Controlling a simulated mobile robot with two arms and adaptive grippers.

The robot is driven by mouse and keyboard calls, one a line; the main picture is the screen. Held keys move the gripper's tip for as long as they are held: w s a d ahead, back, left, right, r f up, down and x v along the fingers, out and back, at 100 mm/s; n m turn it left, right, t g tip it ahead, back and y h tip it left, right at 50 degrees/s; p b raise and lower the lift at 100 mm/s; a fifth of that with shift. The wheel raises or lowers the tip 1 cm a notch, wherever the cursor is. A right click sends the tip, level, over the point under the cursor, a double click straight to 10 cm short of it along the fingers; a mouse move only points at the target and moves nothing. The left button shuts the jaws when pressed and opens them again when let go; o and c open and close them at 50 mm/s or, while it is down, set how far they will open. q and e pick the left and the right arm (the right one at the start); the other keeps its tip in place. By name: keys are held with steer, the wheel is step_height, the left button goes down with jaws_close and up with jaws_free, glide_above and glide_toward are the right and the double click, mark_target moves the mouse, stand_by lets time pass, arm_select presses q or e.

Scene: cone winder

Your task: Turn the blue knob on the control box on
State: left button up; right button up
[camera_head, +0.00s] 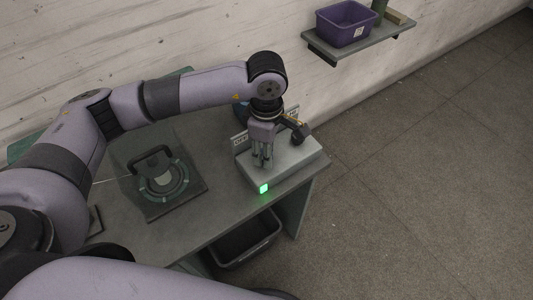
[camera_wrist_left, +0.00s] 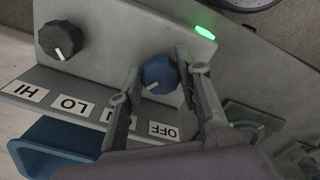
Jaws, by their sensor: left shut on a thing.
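The grey control box (camera_head: 290,165) stands at the right end of the table. My left gripper (camera_head: 260,163) reaches down onto it from above. In the left wrist view, my left gripper (camera_wrist_left: 160,68) is shut on the blue knob (camera_wrist_left: 159,74), with one finger on each side. The knob's white mark points down and to the left, between the OFF label (camera_wrist_left: 163,130) and a partly hidden label (camera_wrist_left: 118,116). The green lamp (camera_head: 264,189) on the box is lit; it also shows in the wrist view (camera_wrist_left: 205,32). My right gripper is out of view.
A black knob (camera_wrist_left: 61,40) sits on the same box, near the LO (camera_wrist_left: 73,106) and HI (camera_wrist_left: 24,90) labels. A round green-ringed device (camera_head: 163,185) is on the table to the left. A dark bin (camera_head: 246,242) is below; a purple bin (camera_head: 346,22) is on a wall shelf.

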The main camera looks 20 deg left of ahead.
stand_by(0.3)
arm_select(q)
steer(key=o, duration=1.1)
steer(key=shift+o, duration=0.2)
step_height(320, 180, up, 12)
steer(key=shift+r, duration=0.1)
